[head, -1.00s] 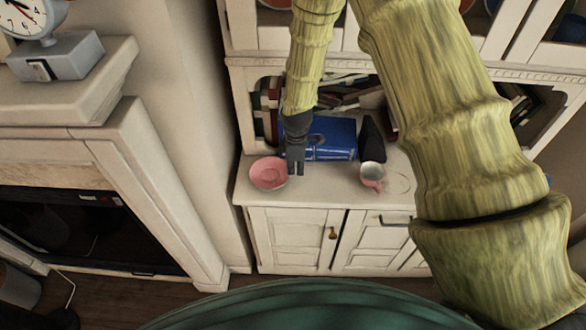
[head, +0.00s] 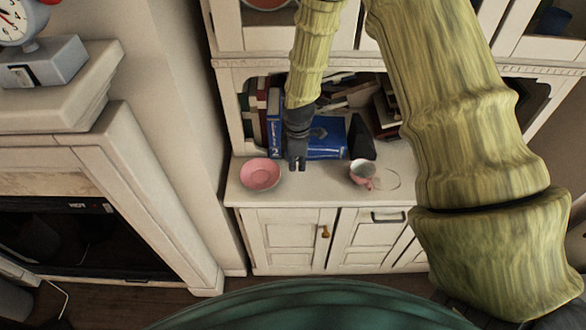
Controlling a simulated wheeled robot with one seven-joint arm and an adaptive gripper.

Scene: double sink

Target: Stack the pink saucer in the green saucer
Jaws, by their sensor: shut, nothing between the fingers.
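The pink saucer (head: 260,174) sits at the left end of the white cabinet top, upright and seemingly empty. My gripper (head: 297,164) is shut and empty, pointing down just right of the saucer and apart from it, in front of the blue book. I cannot make out a green saucer in the head view. A pale round outline (head: 389,180) shows on the cabinet top at the right; I cannot tell whether it is a dish.
A pink and white cup (head: 362,173) stands right of my gripper, by the pale outline. A blue book (head: 327,137) and a dark wedge (head: 361,138) stand behind. Shelves rise above the cabinet top (head: 315,190). A fireplace (head: 150,190) is at the left.

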